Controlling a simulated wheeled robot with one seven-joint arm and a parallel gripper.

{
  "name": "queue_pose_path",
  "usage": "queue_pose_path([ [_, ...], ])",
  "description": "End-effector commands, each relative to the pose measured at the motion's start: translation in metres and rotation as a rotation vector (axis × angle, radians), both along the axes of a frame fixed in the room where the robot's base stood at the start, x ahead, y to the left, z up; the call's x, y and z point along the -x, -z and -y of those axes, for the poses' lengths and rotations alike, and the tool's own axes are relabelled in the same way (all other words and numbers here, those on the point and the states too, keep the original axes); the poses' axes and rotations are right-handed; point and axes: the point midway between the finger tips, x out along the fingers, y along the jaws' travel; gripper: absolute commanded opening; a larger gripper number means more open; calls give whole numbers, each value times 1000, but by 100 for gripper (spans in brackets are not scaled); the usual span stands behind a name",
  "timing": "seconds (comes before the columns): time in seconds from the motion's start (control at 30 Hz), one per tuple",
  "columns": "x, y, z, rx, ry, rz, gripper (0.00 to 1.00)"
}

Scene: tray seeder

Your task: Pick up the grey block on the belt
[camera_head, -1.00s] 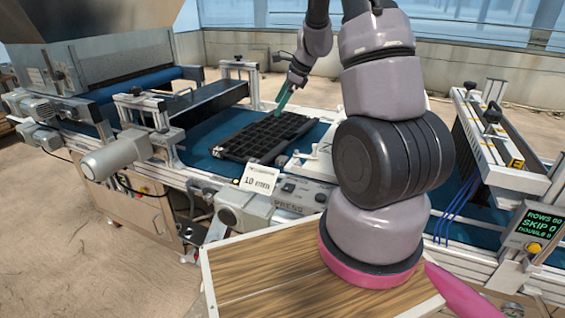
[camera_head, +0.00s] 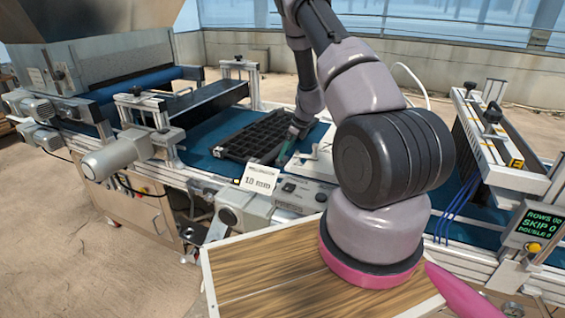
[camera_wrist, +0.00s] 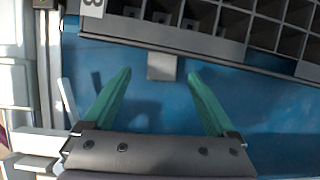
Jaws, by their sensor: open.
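In the wrist view a small grey block (camera_wrist: 162,67) lies on the blue belt (camera_wrist: 270,105), against or very close to the near edge of the black seed tray (camera_wrist: 200,47). My gripper (camera_wrist: 160,75) is open, its two green fingers spread to either side, with the block between and just beyond their tips. Nothing is held. In the head view my gripper (camera_head: 285,147) reaches down by the right end of the tray (camera_head: 240,151). The block cannot be made out there.
A machine rail (camera_wrist: 52,70) runs along the left in the wrist view. In the head view a white card (camera_head: 259,179) stands at the belt's front edge, and a roller frame (camera_head: 180,105) spans the belt to the left. Open blue belt lies right of the block.

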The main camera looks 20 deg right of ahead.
Motion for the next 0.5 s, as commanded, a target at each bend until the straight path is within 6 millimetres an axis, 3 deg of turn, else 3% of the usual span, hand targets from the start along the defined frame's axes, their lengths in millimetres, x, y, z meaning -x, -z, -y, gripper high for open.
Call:
queue_pose_path([
  [0.2, -9, 33, -5, 0, -1, -3, 91],
  [0.5, -13, 42, -8, 1, -1, 0, 91],
])
